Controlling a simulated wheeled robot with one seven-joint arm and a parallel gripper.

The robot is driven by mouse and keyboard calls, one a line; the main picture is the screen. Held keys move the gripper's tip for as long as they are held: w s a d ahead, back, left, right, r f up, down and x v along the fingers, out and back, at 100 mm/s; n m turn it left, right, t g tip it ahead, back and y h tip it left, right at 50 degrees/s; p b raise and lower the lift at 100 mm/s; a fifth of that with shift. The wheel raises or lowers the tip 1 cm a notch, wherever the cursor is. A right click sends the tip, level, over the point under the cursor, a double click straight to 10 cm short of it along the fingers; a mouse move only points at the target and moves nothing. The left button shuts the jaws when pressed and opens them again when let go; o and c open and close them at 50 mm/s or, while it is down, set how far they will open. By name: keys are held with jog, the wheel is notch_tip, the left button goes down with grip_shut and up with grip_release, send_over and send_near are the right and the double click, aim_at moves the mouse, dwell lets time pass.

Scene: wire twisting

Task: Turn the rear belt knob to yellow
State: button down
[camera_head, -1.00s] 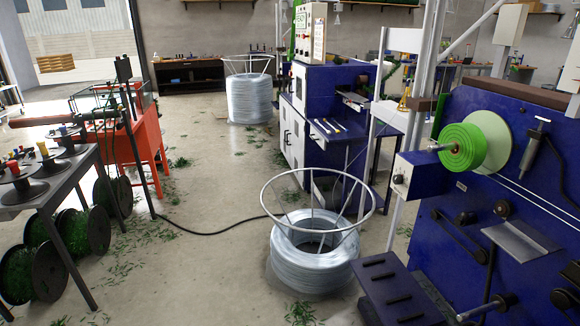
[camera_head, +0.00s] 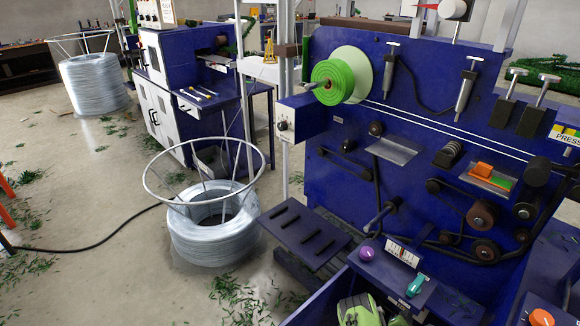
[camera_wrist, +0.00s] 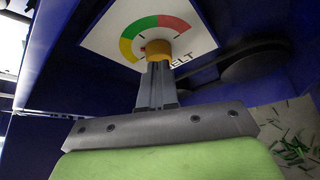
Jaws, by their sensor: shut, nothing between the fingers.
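In the wrist view, an orange-yellow knob (camera_wrist: 158,49) sits on a white dial plate (camera_wrist: 100,42) with a yellow, green and red arc. The plate's lettering is partly hidden, but "ELT" shows. The yellow part is at the arc's lower left, green at upper left, red at the right. My gripper (camera_wrist: 157,66) is shut and empty, its fingertips close to the knob; I cannot tell if they touch. The knob's pointing direction is unclear. In the head view, the green body of my gripper shows at the bottom edge; its fingertips are hidden.
In the head view, a purple knob (camera_head: 366,253), a teal knob (camera_head: 415,286) and an orange knob (camera_head: 541,318) sit on the blue machine's front. A dark slotted step (camera_head: 303,236) and a wire coil (camera_head: 210,240) stand left. Open floor lies at far left.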

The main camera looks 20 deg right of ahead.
jog(key=d, duration=0.1)
jog(key=w+d, duration=0.1)
jog(key=d, duration=0.1)
jog(key=shift+w+d, duration=0.3)
jog(key=shift+d, duration=0.05)
jog(key=shift+f, duration=0.15)
jog(key=shift+w+a, duration=0.2)
jog(key=shift+w, duration=0.15)
jog(key=shift+r, duration=0.2)
jog(key=s+a+p, duration=0.2)
jog(key=a, duration=0.1)
jog(key=a+p, duration=0.1)
jog(key=a, duration=0.1)
jog(key=shift+s+a+r, duration=0.1)
jog(key=shift+s+r, duration=0.25)
jog(key=shift+s, duration=0.05)
